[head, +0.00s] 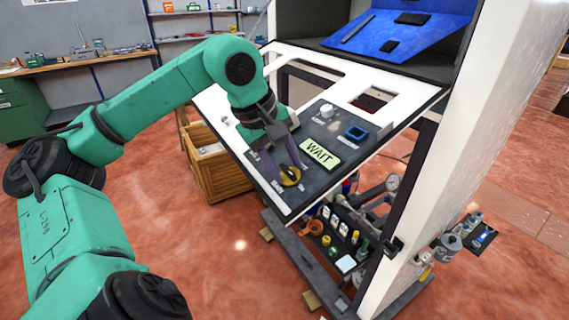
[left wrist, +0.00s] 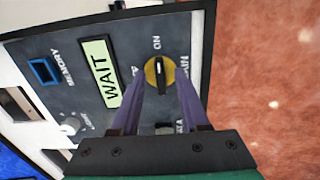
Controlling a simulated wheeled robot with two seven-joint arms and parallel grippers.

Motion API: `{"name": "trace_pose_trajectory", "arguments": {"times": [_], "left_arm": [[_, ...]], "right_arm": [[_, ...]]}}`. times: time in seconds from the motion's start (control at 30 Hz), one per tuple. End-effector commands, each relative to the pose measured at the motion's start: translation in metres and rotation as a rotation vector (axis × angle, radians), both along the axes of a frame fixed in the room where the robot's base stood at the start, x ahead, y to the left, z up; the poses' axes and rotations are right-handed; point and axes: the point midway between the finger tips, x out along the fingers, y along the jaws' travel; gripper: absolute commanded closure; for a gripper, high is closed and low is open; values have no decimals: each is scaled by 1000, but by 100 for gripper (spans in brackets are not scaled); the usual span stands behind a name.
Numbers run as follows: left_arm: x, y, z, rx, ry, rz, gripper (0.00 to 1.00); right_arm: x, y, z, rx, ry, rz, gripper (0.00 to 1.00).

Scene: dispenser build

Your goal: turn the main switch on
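The main switch is a round yellow knob (head: 291,178) with a black bar, low on the dark sloping control panel (head: 262,180). It also shows in the left wrist view (left wrist: 150,73), where its bar lines up roughly with the printed ON label. My left gripper (head: 284,170) is over the switch, its purple fingers apart and pointing down at it. In the left wrist view the fingertips (left wrist: 160,82) lie to either side of the knob, with nothing clearly clamped. Whether they touch it I cannot tell. My right gripper is not in view.
A green display (head: 320,153) reading WAIT sits next to the switch. A blue-framed square (head: 356,132) and a white knob (head: 327,111) are further up the panel. A wooden crate (head: 222,178) stands on the floor behind. Bottles and gauges sit below the panel.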

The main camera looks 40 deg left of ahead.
Motion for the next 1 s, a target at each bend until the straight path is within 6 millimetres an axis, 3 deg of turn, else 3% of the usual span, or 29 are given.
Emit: {"name": "trace_pose_trajectory", "arguments": {"times": [0.17, 0.27, 0.6, 0.7, 1.0], "left_arm": [[-1, 1, 3, 1, 1, 1, 55], [-6, 3, 16, 2, 0, 3, 55], [-40, 14, 106, 2, -1, 4, 55], [-48, 16, 124, 2, 0, 3, 55], [-52, 17, 135, 0, 1, 0, 55]], "right_arm": [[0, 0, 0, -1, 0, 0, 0], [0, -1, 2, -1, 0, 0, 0], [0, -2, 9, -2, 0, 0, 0], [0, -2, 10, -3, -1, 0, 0], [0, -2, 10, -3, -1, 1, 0]]}}
